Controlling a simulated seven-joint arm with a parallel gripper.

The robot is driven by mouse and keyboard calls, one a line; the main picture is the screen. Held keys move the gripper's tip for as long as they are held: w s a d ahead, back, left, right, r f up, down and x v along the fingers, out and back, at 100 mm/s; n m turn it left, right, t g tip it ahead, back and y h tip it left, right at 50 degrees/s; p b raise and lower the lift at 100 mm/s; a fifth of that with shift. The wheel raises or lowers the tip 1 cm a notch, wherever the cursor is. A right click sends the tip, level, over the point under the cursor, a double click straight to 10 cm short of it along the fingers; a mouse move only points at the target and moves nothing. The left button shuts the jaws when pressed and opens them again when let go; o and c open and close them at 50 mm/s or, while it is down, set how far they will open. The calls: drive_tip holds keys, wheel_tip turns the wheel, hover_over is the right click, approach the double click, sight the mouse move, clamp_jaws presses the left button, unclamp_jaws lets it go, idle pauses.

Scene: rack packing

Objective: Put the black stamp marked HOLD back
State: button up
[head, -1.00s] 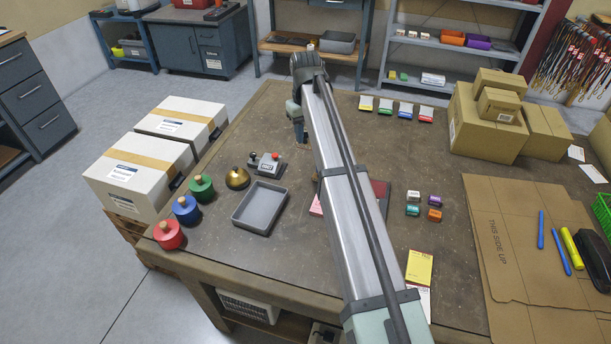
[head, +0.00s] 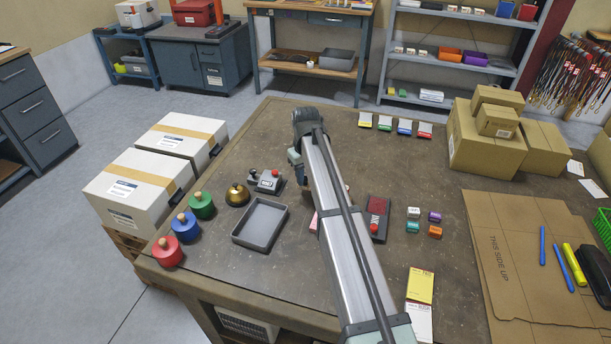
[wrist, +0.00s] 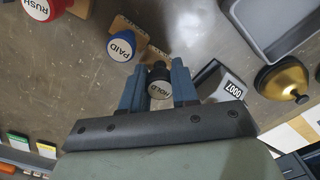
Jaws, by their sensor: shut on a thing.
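My gripper (wrist: 158,92) is shut on the black stamp marked HOLD (wrist: 159,87), seen in the wrist view with its round white-lettered top between the two blue-grey fingers. The blue stamp marked PAID (wrist: 121,46) stands close to its left, apart from the fingers. The red stamp marked RUSH (wrist: 42,8) is farther left, cut by the picture's top edge. Light wooden parts (wrist: 157,56) show beside the PAID and HOLD stamps; I cannot tell whether they are a rack. In the head view my arm hides the held stamp and most of the area around it.
Right of my gripper in the wrist view are a number stamp reading 0007 (wrist: 233,88), a brass bell (wrist: 283,79) and a grey tray (wrist: 250,38). In the head view a dark red ink pad (head: 378,212) lies right of my arm.

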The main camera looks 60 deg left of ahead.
drive_tip(key=shift+f, duration=0.6)
drive_tip(key=o, duration=0.9)
drive_tip(key=shift+c, duration=0.2)
wheel_tip(320, 180, up, 13)
drive_tip(key=shift+r, duration=0.15)
